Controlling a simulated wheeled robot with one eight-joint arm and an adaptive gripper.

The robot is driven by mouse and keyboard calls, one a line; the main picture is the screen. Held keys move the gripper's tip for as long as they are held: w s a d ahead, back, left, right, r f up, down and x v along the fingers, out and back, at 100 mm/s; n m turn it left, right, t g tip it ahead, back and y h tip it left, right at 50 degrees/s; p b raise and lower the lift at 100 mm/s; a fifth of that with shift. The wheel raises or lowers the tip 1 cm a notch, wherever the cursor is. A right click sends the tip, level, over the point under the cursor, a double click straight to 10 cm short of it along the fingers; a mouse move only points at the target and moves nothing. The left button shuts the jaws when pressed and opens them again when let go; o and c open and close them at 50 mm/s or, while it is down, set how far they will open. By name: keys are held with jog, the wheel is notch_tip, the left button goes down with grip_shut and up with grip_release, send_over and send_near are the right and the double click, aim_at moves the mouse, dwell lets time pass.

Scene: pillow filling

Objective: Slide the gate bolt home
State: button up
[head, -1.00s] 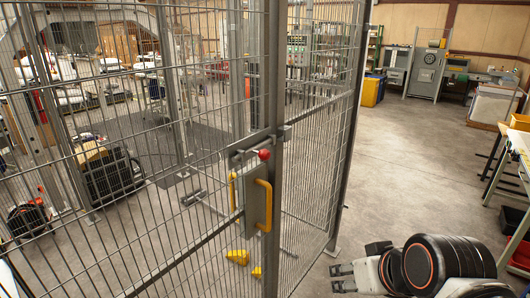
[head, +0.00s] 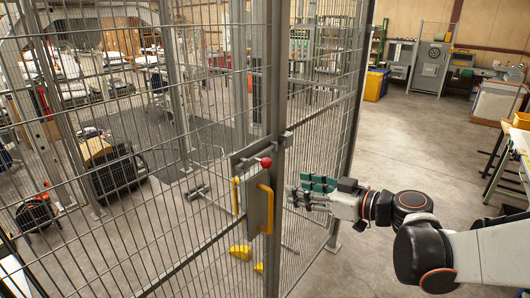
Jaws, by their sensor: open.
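The gate bolt (head: 248,163) is a grey bar with a red ball knob (head: 266,162), mounted high on the mesh gate beside the post. Below it is a grey lock plate (head: 254,208) with a yellow handle (head: 265,208) on its near side. My gripper (head: 298,194) is open and empty, with its fingers pointing left toward the post. In the picture it is right of the yellow handle and a little lower than the red knob, apart from both. How far the bolt reaches into its keeper at the post is too small to tell.
The gate post (head: 277,90) and mesh fence panel (head: 330,110) stand behind and beside my gripper. Yellow blocks (head: 240,252) show low behind the mesh. The floor (head: 410,150) at the right is open, with a workbench (head: 510,165) at the far right edge.

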aim_at(271, 165)
jog(key=w+a, duration=0.3)
jog(key=w+a+r+n+y, duration=0.1)
jog(key=w+a, duration=0.2)
jog(key=w+a+t+y+b, duration=0.1)
jog(key=w+a, duration=0.2)
jog(key=w, duration=0.1)
jog(key=shift+a+r+n, duration=0.1)
jog(key=shift+r+n, duration=0.15)
jog(key=shift+n, duration=0.15)
grip_shut()
